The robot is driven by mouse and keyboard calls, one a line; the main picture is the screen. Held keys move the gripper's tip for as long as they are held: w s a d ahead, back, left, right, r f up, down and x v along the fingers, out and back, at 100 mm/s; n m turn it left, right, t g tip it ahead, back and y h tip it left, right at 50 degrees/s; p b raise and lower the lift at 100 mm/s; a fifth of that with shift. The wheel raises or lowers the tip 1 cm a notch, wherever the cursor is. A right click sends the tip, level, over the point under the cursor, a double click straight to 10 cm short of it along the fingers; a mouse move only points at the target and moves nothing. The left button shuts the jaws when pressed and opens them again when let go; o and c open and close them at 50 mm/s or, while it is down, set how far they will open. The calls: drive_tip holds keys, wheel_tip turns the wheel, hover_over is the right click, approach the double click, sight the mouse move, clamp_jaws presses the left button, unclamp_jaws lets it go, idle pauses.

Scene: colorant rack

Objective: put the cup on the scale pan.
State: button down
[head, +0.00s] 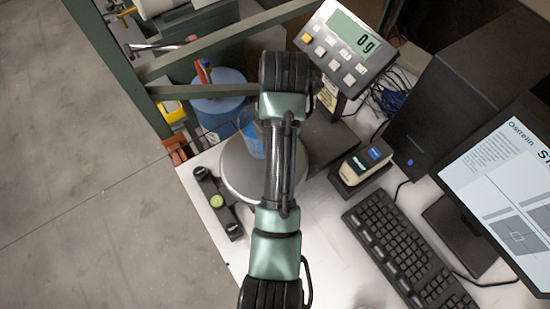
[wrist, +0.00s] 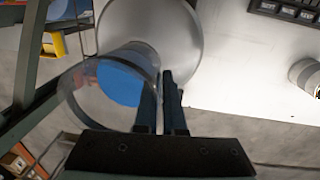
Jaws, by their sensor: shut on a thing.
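The clear cup (wrist: 84,100) with something blue inside fills the left of the wrist view. In the head view the cup (head: 252,138) shows partly behind my arm, over the far part of the scale pan (head: 236,168). My gripper (wrist: 165,80) is shut on the cup's wall, with its fingers at the cup's right side. The round grey pan (wrist: 180,35) lies beyond the cup in the wrist view. The scale display (head: 348,42) reads 0 g. The gap between cup and pan cannot be judged. My fingertips are hidden in the head view.
A black level-like bar (head: 218,203) lies left of the pan. A small boxy device (head: 361,165), a keyboard (head: 405,245) and a monitor (head: 505,180) stand to the right. A green metal frame (head: 125,65) and a blue drum (head: 218,100) are at the back left.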

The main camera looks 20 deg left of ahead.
wheel_tip(320, 180, down, 3)
drive_tip(key=shift+s+a+r+p, duration=0.1)
drive_tip(key=shift+p, duration=0.6)
drive_tip(key=shift+f+p, duration=0.6)
drive_tip(key=shift+f, duration=1.8)
drive_tip(key=shift+f, duration=0.1)
drive_tip(key=c, duration=1)
unclamp_jaws()
